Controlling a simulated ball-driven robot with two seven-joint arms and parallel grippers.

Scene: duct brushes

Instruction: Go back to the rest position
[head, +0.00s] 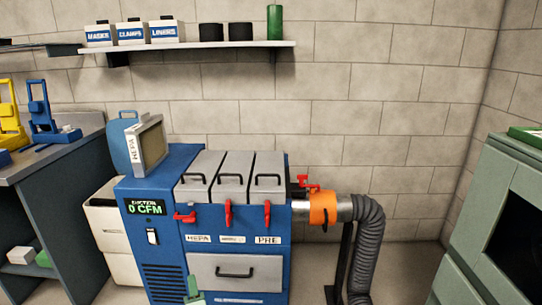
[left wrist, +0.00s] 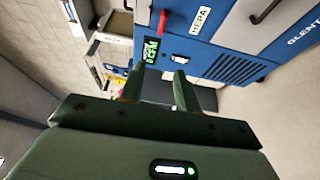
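My left gripper (head: 194,290) shows only as a small green part at the bottom edge of the head view, in front of the blue machine (head: 164,187). In the left wrist view its two green fingers (left wrist: 158,82) stand apart with nothing between them. Beyond the fingers is the machine's lower front (left wrist: 235,70). The left gripper looks clear of the machine, though the exact distance cannot be told. My right gripper is in neither view.
The machine has grey lids (head: 235,165), red latches, a "0 CFM" display (head: 146,208) and an orange collar (head: 323,208) joined to a grey hose (head: 369,245). A workbench (head: 60,150) stands left, a green-grey cabinet (head: 470,240) right. A wall shelf (head: 190,45) holds boxes and cylinders.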

